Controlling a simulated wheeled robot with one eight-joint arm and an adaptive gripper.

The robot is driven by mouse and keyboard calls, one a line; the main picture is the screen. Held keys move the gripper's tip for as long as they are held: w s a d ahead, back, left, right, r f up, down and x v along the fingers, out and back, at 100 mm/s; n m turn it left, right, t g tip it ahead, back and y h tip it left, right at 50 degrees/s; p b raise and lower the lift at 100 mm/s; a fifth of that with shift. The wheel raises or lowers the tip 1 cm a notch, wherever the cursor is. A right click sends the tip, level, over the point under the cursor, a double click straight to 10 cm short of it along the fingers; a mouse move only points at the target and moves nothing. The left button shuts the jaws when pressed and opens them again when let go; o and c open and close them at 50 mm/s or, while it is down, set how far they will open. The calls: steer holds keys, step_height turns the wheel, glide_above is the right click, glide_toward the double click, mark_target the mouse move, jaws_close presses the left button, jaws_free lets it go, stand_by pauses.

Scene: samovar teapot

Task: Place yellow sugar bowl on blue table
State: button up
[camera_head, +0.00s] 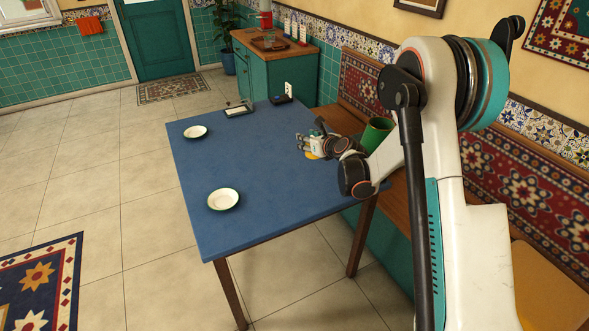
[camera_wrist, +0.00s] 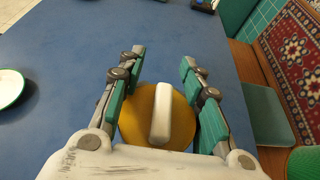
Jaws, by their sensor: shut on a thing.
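The yellow sugar bowl (camera_wrist: 178,128) is between the fingers of my gripper (camera_wrist: 163,90) in the wrist view, with a pale white bar-shaped part across its middle. My gripper is shut on it. In the head view my gripper (camera_head: 308,147) is low over the right side of the blue table (camera_head: 235,165), and only a small bit of yellow shows under it. The blue tabletop also fills the background of the wrist view (camera_wrist: 90,75). I cannot tell whether the bowl touches the table; its underside is hidden.
Two white dishes, one nearer (camera_head: 223,199) and one farther (camera_head: 195,132), stand on the table's left part. A small tray (camera_head: 238,108) and a dark item (camera_head: 280,99) lie at the far edge. A green container (camera_head: 377,133) stands beyond the right edge, by the bench. The table's middle is clear.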

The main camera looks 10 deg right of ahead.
step_height(320, 180, down, 16)
steer(key=b, duration=0.5)
steer(key=shift+r, duration=0.1)
steer(key=o, duration=1.5)
steer(key=shift+c, duration=0.2)
